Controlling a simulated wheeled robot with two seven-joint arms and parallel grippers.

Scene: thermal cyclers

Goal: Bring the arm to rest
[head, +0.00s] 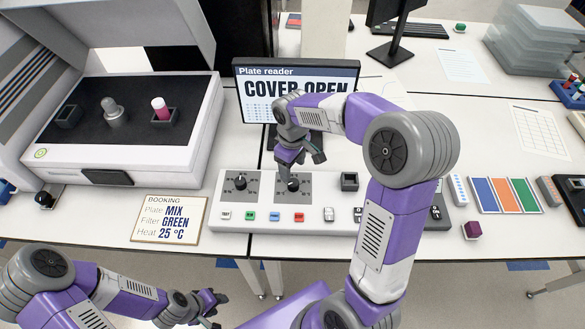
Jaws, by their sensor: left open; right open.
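My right arm reaches up from the bottom and bends left over the control panel (220,221). My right gripper (306,165) is open, pointing down near the panel's second knob (293,184); I cannot tell whether it touches the knob. My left arm comes in low from the left. My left gripper (216,306) is open and empty in front of the table's front edge, over the floor.
A monitor (297,70) reads "COVER OPEN". A booking card (170,219) lies in front.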

